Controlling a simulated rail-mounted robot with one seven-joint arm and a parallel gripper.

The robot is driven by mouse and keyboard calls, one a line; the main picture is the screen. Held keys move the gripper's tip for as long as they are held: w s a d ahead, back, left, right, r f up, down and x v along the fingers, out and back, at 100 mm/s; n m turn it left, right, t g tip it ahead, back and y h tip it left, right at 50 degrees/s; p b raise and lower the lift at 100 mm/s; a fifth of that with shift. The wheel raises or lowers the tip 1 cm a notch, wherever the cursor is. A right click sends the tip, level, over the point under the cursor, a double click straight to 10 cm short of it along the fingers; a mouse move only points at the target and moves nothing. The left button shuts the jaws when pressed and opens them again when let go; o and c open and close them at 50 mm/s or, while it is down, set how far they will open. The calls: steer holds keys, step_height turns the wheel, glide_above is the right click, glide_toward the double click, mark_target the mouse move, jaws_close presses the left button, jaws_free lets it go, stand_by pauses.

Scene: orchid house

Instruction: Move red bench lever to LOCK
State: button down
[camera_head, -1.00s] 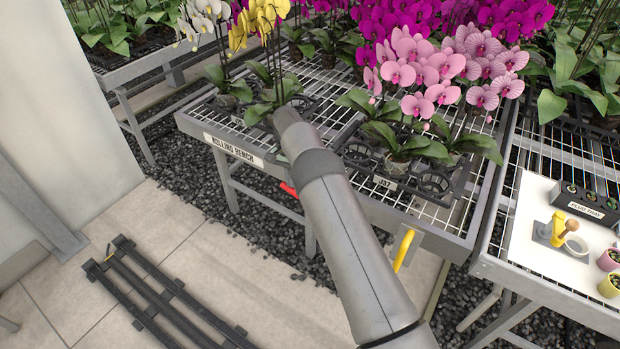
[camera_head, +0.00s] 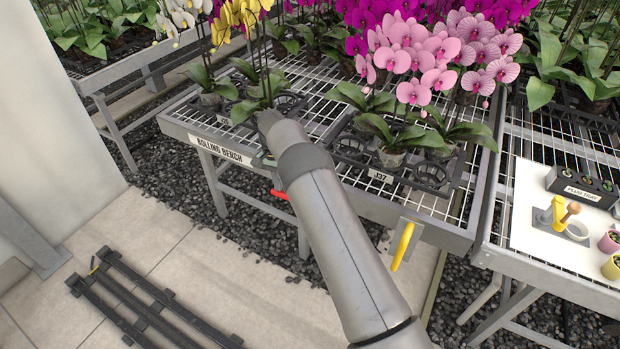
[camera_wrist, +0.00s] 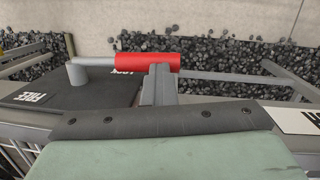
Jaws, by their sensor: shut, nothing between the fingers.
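The red bench lever (camera_head: 279,194) shows at the front edge of the rolling bench, partly hidden by my arm. In the wrist view its red grip (camera_wrist: 135,61) lies sideways, on a grey rod running from a round pivot (camera_wrist: 77,73) at left. The dark plate below has a FREE label (camera_wrist: 36,98) at left and a LOCK label (camera_wrist: 122,73) close beside the rod. My gripper (camera_wrist: 160,72) is shut and empty, its fingertips right at the red grip; whether they touch cannot be told. In the head view the fingers are hidden behind my arm.
The rolling bench (camera_head: 262,187) carries potted orchids close to my arm. A yellow handle (camera_head: 403,246) hangs from its front right corner. A side table (camera_head: 521,236) with a plug tray (camera_head: 580,186) stands at right. Black rails (camera_head: 150,304) lie on the floor at left.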

steer(key=shift+f, duration=0.2)
step_height(320, 180, up, 18)
steer(key=w+p, duration=0.2)
steer(key=shift+w+a+f, duration=0.15)
steer(key=shift+w+f, duration=0.05)
steer(key=shift+w, duration=0.1)
stand_by(0.5)
steer(key=s+d+r+n, duration=0.1)
steer(key=s+d+r, duration=0.4)
steer(key=d+r, duration=0.4)
steer(key=s+d+r+n+t+p, duration=0.1)
steer(key=s+d+r, duration=0.15)
steer(key=s, duration=0.35)
steer(key=s+d+r, duration=0.1)
steer(key=s+r, duration=0.2)
steer(key=s, duration=0.2)
steer(key=s+d+f+n, duration=0.1)
steer(key=s+f, duration=0.1)
steer(key=s, duration=0.8)
steer(key=s+d+f+n, duration=0.1)
steer(key=s+d+f, duration=0.1)
steer(key=s, duration=0.7)
steer(key=s+d+f+n+t, duration=0.1)
steer(key=s+d+f+n, duration=0.1)
steer(key=s, duration=0.8)
steer(key=shift+s+f+p, duration=0.35)
steer(key=shift+p, duration=0.1)
